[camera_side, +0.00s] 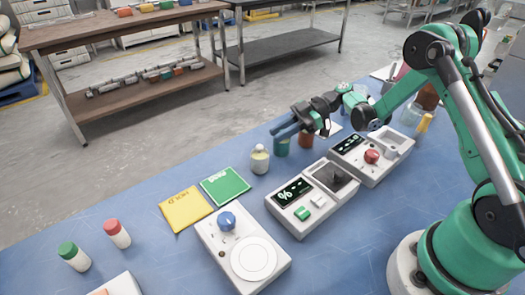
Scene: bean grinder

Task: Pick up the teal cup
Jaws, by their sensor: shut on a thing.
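The teal cup (282,148) is a small dark teal cylinder near the far edge of the blue table, right of a pale bottle. My gripper (281,132) reaches in from the right, and its dark fingers are shut on the upper part of the cup. The fingers hide the cup's rim. The cup looks upright; I cannot tell whether its base touches the table.
A brown cup (306,139) stands close to the right of the teal cup. The pale bottle (260,159) is close on the left. Devices with dark displays (293,191) are nearer the camera. Green (225,186) and yellow (185,209) cards lie left.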

